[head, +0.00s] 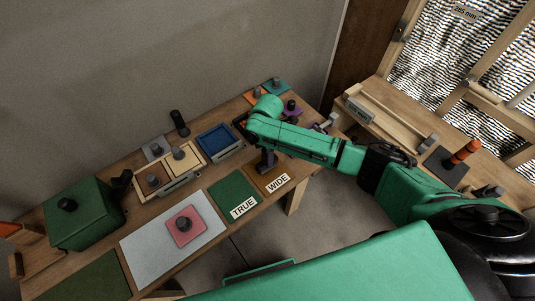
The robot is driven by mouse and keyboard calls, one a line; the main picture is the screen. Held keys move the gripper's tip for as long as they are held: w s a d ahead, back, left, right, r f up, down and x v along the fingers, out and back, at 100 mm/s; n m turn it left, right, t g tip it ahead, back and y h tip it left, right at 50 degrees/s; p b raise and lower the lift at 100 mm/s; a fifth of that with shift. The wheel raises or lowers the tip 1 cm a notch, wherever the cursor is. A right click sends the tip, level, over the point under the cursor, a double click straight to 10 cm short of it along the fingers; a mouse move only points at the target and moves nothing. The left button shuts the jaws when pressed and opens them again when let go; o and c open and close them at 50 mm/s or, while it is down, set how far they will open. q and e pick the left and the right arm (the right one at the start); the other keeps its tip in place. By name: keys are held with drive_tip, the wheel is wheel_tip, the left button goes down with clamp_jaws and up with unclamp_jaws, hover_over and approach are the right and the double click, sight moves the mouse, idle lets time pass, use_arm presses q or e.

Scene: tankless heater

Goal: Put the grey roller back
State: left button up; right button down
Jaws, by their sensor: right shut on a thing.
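My right gripper (267,160) points down over the brown pad marked WIDE (273,178). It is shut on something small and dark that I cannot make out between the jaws. A grey cylinder (488,191) lies at the right on the wooden side bench; I cannot tell whether it is the grey roller. An orange cylinder (461,153) leans on a dark plate (438,166) beside it. My left gripper is not in view.
A green pad marked TRUE (233,191) adjoins the WIDE pad. A pale board with a pink knobbed block (184,226), a green box (83,216), wooden trays (168,174) and a blue tray (217,140) fill the table. A black cylinder (179,122) stands behind.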

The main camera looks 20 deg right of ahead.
drive_tip(key=shift+f, duration=0.3)
drive_tip(key=shift+c, duration=1.9)
unclamp_jaws()
wheel_tip(320, 180, up, 15)
drive_tip(key=shift+f+b, duration=0.2)
drive_tip(key=shift+b, duration=1)
